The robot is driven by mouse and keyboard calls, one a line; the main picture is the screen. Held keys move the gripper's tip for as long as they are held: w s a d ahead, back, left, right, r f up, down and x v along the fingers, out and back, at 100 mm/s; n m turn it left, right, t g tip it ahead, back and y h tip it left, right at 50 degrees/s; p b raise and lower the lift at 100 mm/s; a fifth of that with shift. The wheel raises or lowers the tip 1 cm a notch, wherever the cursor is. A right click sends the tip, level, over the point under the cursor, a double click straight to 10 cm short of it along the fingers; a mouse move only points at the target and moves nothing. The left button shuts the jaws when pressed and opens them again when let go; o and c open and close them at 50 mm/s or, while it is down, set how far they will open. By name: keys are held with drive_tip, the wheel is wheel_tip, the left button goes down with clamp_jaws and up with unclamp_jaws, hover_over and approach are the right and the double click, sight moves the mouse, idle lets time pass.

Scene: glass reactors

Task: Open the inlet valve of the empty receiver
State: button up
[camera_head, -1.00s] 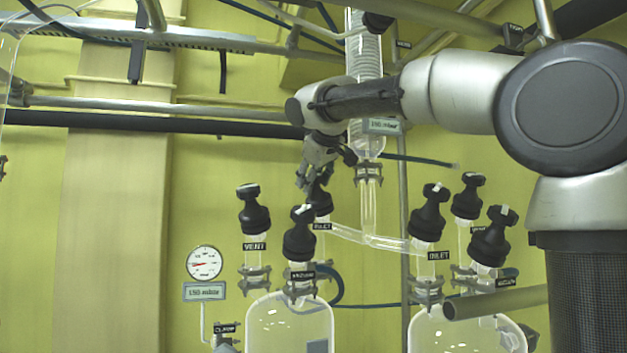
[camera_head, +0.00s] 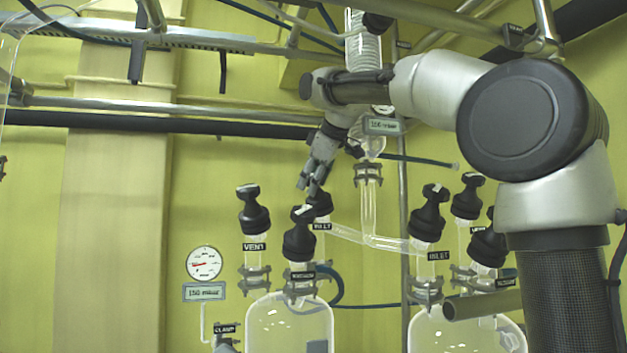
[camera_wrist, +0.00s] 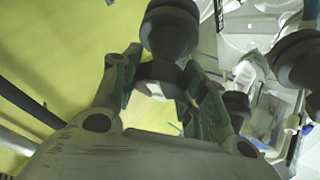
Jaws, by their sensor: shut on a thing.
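My gripper (camera_head: 310,188) reaches down to the inlet valve (camera_head: 320,207) of the left receiver (camera_head: 290,322). Its fingers are shut on the black handle at the top of that valve and partly hide it. In the wrist view my gripper (camera_wrist: 160,85) has a dark handle with a pale mark between its green-lined fingers. The left receiver is clear glass, and I see no liquid in its visible upper part. The right receiver (camera_head: 465,330) has its own inlet valve (camera_head: 428,222), apart from my gripper. The turn angle of the held handle is unclear.
The left vacuum valve (camera_head: 300,240) stands close in front of the held valve, and the vent valve (camera_head: 253,212) is to its left. Glass tubing (camera_head: 372,215) runs to its right. A gauge (camera_head: 204,263) hangs at the left.

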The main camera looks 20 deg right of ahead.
drive_tip(key=o, duration=1.1)
drive_tip(key=shift+c, duration=0.2)
